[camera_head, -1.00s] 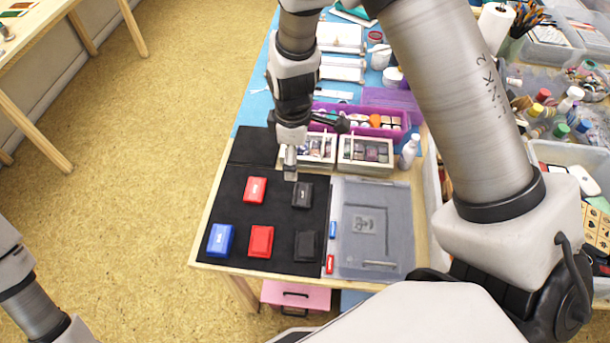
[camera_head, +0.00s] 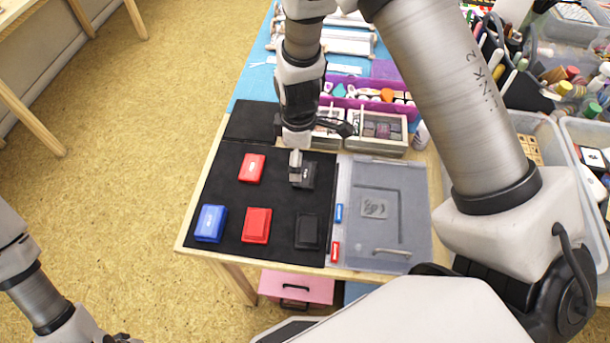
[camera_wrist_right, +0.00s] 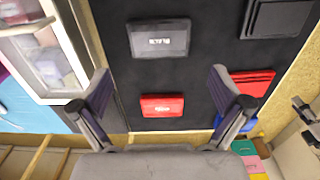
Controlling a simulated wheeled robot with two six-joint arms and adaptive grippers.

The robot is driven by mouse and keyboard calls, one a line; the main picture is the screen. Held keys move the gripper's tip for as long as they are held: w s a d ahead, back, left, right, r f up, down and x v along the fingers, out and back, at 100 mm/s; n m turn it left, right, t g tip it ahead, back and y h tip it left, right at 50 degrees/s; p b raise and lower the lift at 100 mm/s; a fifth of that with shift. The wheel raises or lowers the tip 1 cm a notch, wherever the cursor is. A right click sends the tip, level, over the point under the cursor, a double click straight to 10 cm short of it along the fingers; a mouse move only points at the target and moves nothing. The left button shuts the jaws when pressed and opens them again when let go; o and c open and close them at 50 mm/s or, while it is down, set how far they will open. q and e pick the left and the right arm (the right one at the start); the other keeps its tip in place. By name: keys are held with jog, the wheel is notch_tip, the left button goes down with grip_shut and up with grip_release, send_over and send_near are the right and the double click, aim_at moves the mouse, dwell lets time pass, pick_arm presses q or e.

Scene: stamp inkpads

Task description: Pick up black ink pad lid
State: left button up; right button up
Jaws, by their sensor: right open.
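The black ink pad lid (camera_head: 309,180) with a pale label lies on the black mat, partly hidden by my right gripper (camera_head: 296,167). In the right wrist view the lid (camera_wrist_right: 159,40) shows whole, beyond the fingertips. My right gripper (camera_wrist_right: 160,80) is open with its fingers wide apart, and nothing is between them. It hovers above the lid's left side in the head view; the exact height is hard to tell. The black ink pad base (camera_head: 308,232) sits in front of the lid. My left arm shows at the lower left, its gripper cut off by the bottom edge.
A labelled red lid (camera_head: 251,168), a red pad (camera_head: 256,226) and a blue pad (camera_head: 210,223) share the mat (camera_head: 281,210). A grey plastic case (camera_head: 401,205) lies to the right. Stamp boxes (camera_head: 376,132) stand close behind the right gripper.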

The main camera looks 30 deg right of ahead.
aim_at(305, 175)
notch_tip(305, 175, down, 5)
jog(key=shift+d+f, duration=0.1)
jog(key=shift+s, duration=0.1)
jog(key=c, duration=0.7)
